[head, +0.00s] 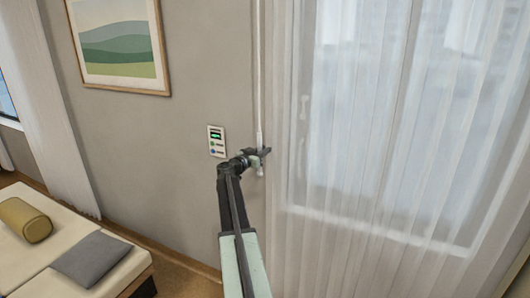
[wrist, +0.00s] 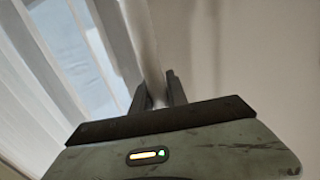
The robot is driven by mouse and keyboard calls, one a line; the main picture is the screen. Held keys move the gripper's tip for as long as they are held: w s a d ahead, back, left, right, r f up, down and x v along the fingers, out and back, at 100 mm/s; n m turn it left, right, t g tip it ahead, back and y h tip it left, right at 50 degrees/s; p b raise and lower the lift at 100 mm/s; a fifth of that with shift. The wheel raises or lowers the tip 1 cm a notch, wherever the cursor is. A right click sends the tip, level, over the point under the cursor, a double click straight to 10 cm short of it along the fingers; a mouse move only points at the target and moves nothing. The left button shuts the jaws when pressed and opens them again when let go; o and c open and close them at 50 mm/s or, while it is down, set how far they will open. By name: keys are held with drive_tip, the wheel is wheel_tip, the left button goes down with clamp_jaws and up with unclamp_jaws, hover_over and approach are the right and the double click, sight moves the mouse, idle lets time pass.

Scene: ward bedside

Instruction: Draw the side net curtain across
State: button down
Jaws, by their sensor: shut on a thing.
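The net curtain (head: 375,240) is sheer and white and hangs in folds in front of the window on the right in the head view. Its left edge is close to the wall, just right of my gripper. It also shows in the wrist view (wrist: 40,90) on the left. A thin white draw rod (head: 259,90) hangs down beside that edge. My gripper (head: 262,154) is shut on the rod near its lower end, and the rod's tip shows just below the jaws. In the wrist view the rod (wrist: 143,40) runs up from between the two dark fingers (wrist: 156,90).
A small wall panel with a green display (head: 216,141) is just left of my gripper. A framed landscape picture (head: 119,45) hangs higher up. A daybed (head: 50,262) with a yellow bolster and grey cushion stands at lower left. Another curtain (head: 58,110) hangs at far left.

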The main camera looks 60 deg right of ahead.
drive_tip(key=c, duration=1.3)
unclamp_jaws()
drive_tip(key=shift+w, duration=0.5)
drive_tip(key=a, duration=0.7)
drive_tip(key=shift+a, duration=0.35)
